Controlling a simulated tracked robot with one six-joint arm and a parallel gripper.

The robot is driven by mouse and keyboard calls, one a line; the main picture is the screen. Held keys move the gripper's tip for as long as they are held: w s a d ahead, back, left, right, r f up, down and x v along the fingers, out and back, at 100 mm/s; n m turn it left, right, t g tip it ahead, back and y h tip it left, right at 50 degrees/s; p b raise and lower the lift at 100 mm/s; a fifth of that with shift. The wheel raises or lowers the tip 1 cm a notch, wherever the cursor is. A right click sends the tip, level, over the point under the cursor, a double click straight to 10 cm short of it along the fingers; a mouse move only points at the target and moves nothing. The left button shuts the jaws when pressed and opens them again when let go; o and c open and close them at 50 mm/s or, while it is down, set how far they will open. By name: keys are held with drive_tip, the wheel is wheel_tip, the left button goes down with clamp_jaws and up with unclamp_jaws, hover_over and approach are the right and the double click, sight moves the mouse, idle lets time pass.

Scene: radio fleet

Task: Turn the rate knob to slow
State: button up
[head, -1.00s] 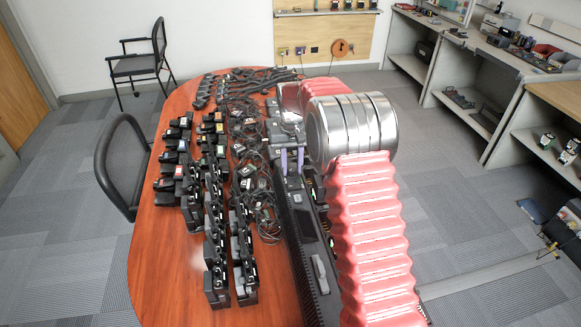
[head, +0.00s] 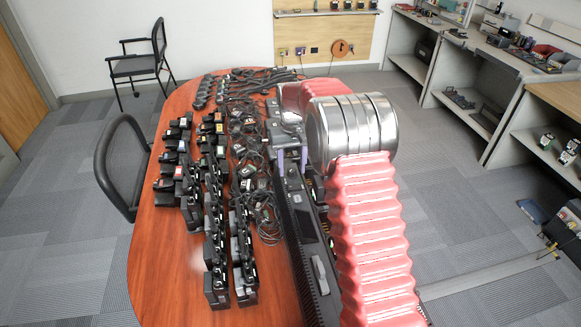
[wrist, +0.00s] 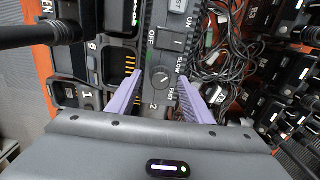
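The rate knob (wrist: 160,78) is a small round dark knob on the grey panel of the charger, with SLOW and FAST printed to its right in the wrist view. My gripper (wrist: 160,80) has two purple fingers, one on each side of the knob, with gaps visible; it is open and not clasping it. Which mark the knob points to is too small to tell. In the head view my gripper (head: 292,164) is over the long black charger (head: 315,262), and the knob cannot be made out there.
An OFF-marked rocker switch (wrist: 176,40) sits just above the knob in the wrist view. Radios (head: 215,225) and tangled cables (head: 262,215) crowd the wooden table (head: 165,265) left of the charger. A black antenna-like rod (wrist: 40,34) is at the wrist view's upper left.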

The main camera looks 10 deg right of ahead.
sight(292, 171)
wheel_tip(292, 171, up, 14)
drive_tip(key=shift+f, duration=0.15)
idle(0.7)
drive_tip(key=s+f, duration=0.4)
drive_tip(key=s+r+t, duration=0.2)
drive_tip(key=s+r, duration=0.1)
drive_tip(key=s, duration=0.9)
drive_tip(key=s+r+t, duration=0.1)
drive_tip(key=s+r, duration=0.2)
drive_tip(key=s, duration=0.9)
drive_tip(key=s+r+t, duration=0.2)
drive_tip(key=s+r, duration=0.1)
drive_tip(key=s, duration=0.9)
drive_tip(key=shift+a+r+t, duration=0.25)
drive_tip(key=shift+a+t, duration=0.05)
